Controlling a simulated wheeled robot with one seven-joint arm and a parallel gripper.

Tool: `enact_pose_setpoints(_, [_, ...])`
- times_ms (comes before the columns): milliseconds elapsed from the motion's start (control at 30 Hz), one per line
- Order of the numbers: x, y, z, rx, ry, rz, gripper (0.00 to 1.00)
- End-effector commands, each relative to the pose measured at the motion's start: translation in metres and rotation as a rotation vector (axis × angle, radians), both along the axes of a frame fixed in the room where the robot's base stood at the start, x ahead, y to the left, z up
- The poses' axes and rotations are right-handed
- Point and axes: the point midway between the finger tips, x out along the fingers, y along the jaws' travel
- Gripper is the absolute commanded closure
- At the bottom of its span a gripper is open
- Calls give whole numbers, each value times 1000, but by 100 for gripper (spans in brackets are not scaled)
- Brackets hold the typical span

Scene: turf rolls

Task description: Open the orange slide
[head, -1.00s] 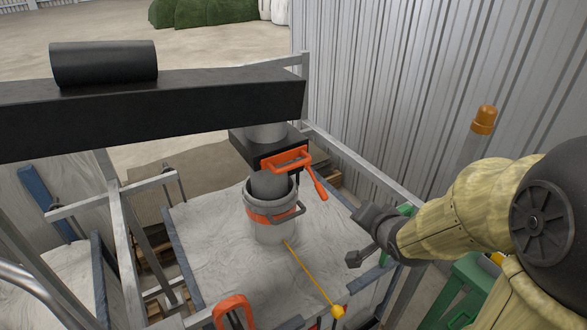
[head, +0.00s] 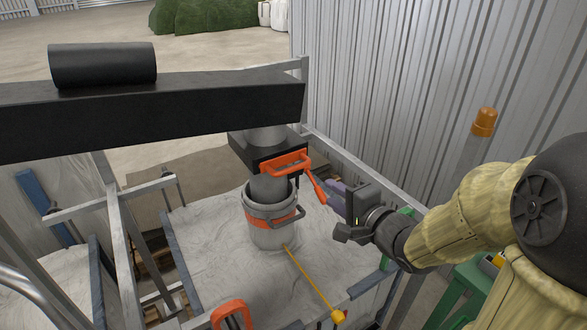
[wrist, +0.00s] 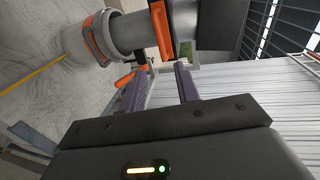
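The orange slide (head: 288,164) sits in a black housing (head: 240,150) under the grey chute, above the bucket. Its orange handle (head: 317,187) hangs down to the right. In the wrist view the slide (wrist: 160,28) is at top centre, and the handle (wrist: 130,78) shows beside the left fingertip. My gripper (head: 326,194) is at the handle's lower end, its purple fingers pointing left. In the wrist view the fingers (wrist: 160,78) are apart with a gap between them. I cannot tell whether a finger touches the handle.
A grey bucket (head: 273,232) with an orange band stands under the chute on a pale covered surface (head: 200,240). A yellow rod with a ball (head: 337,315) lies in front. A black beam (head: 150,115) crosses at left. A corrugated wall (head: 430,90) stands behind right.

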Motion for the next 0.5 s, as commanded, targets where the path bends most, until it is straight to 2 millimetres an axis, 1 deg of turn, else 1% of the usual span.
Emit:
enact_pose_setpoints(167, [9,6,2,2,2,4,68])
enact_pose_setpoints(367, [22,16,-2,0,4,2,68])
enact_pose_setpoints(500, [43,30,-11,-1,1,4,68])
